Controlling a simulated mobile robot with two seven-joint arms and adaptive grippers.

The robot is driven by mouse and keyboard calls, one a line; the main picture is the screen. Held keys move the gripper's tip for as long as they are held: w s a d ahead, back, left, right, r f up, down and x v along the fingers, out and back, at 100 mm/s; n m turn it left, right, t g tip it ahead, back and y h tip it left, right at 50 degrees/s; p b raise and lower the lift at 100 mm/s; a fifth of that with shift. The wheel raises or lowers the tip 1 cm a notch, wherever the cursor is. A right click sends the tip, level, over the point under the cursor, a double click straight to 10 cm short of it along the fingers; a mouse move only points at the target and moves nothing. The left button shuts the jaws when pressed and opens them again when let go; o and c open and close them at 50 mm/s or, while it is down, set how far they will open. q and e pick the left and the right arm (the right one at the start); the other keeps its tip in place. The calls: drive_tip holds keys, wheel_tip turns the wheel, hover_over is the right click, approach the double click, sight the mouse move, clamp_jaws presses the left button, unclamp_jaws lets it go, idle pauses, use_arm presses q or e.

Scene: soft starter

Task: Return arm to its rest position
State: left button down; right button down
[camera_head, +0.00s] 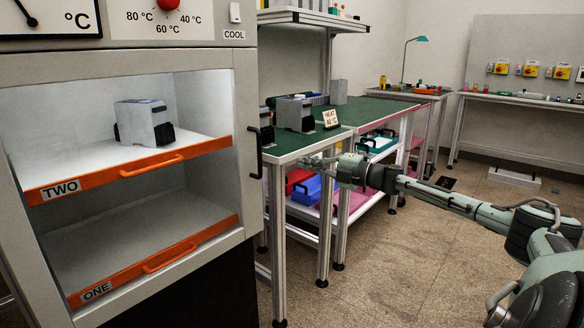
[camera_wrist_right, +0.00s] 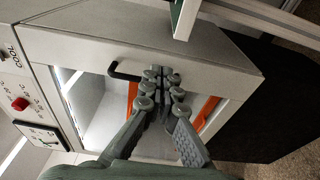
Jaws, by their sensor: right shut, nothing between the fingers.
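My right arm (camera_head: 450,198) reaches in from the right of the head view. My right gripper (camera_head: 308,161) is shut and empty in front of the near end of the green workbench (camera_head: 300,145). In the right wrist view its closed fingers (camera_wrist_right: 160,75) appear in front of the cabinet's face, near the black handle (camera_wrist_right: 122,72); I cannot tell whether they touch anything. My left gripper is not in view.
A heating cabinet (camera_head: 245,80) stands at left with orange-edged shelves. A grey device (camera_head: 144,122) sits on shelf TWO; shelf ONE looks empty. Another grey device (camera_head: 295,113) and a HEAT sign (camera_head: 331,118) stand on the workbench. Open floor (camera_head: 410,270) lies at lower right.

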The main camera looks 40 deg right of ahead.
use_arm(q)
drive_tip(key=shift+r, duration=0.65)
use_arm(e)
drive_tip(key=shift+s+d+r, duration=0.2)
drive_tip(key=shift+s+d, duration=0.9)
drive_tip(key=shift+d, duration=0.25)
